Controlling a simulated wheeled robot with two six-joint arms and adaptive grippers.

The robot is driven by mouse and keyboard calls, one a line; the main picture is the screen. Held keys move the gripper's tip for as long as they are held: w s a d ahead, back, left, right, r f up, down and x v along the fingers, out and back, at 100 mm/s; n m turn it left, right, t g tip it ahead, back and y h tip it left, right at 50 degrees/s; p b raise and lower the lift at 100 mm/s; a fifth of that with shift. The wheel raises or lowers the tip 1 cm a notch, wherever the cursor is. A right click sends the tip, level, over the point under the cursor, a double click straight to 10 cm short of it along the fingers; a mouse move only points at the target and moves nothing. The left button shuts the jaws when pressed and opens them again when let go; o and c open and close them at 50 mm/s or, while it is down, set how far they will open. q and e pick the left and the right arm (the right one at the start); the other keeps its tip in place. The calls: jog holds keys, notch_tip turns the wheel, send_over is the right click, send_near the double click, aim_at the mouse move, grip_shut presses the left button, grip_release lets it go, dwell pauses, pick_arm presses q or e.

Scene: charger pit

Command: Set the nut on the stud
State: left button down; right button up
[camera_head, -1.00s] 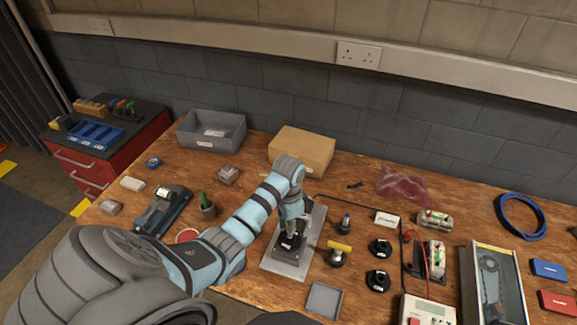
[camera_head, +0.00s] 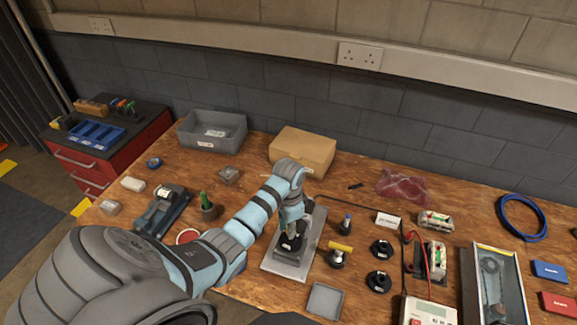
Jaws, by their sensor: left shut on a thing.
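My left gripper (camera_head: 290,231) points down over the black block (camera_head: 291,244) on the grey metal plate (camera_head: 281,266), near the middle of the bench. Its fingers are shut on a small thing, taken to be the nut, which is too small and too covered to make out. The stud cannot be made out either; the gripper and wrist cover the upper part of the block. I cannot tell whether nut and stud touch. My right gripper is not in view.
A shallow grey tray (camera_head: 325,300) lies in front. A cardboard box (camera_head: 303,150) and grey bin (camera_head: 212,132) stand behind.

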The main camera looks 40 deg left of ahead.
pick_arm(q)
jog(key=shift+f+b, duration=0.85)
jog(key=shift+f, duration=0.5)
dwell(0.4)
jog(key=c, duration=1.4)
grip_release()
jog(key=shift+c, duration=0.2)
jog(key=shift+r, duration=0.2)
notch_tip(320, 180, up, 7)
jog(key=shift+r, duration=0.1)
